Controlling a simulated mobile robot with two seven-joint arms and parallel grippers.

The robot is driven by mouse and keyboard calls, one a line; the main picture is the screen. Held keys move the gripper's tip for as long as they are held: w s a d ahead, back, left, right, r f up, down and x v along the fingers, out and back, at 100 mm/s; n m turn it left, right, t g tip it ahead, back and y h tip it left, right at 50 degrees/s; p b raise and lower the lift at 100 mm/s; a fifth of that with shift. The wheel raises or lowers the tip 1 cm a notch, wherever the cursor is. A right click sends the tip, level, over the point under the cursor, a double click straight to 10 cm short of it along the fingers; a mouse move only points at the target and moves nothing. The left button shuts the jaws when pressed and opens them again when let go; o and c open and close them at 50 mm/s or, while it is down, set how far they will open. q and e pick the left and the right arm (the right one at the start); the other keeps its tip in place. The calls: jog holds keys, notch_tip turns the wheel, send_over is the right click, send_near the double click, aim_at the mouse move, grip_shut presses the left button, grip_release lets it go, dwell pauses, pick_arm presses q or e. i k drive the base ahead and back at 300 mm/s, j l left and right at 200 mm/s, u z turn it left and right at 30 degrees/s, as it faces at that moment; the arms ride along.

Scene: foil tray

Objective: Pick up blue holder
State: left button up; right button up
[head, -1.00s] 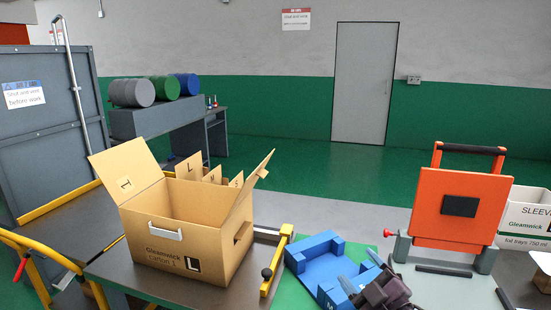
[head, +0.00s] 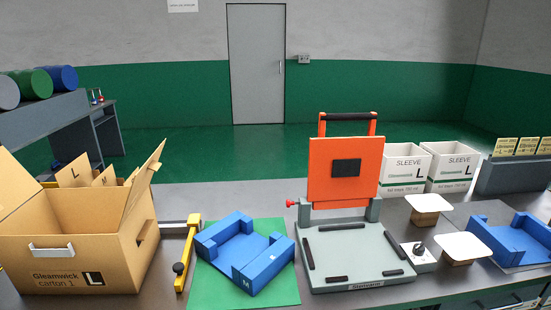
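A blue holder (head: 264,266) with raised blocks around a flat middle rests on a green mat (head: 215,285). Its front block bears a white M, and its middle is empty. A second blue holder (head: 492,238) lies on the table at the right, partly cut off by the picture edge. Its label cannot be read. Neither of my grippers shows in the head view.
An open carton marked L (head: 75,255) and a yellow-handled bar (head: 188,255) stand left of the mat. An orange-lidded press (head: 330,185) stands open right of it. White-topped stands (head: 463,246), sleeve boxes (head: 450,170) and a grey card bin (head: 510,178) fill the right.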

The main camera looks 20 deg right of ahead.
aim_at(527, 241)
jog(key=z, duration=2.25)
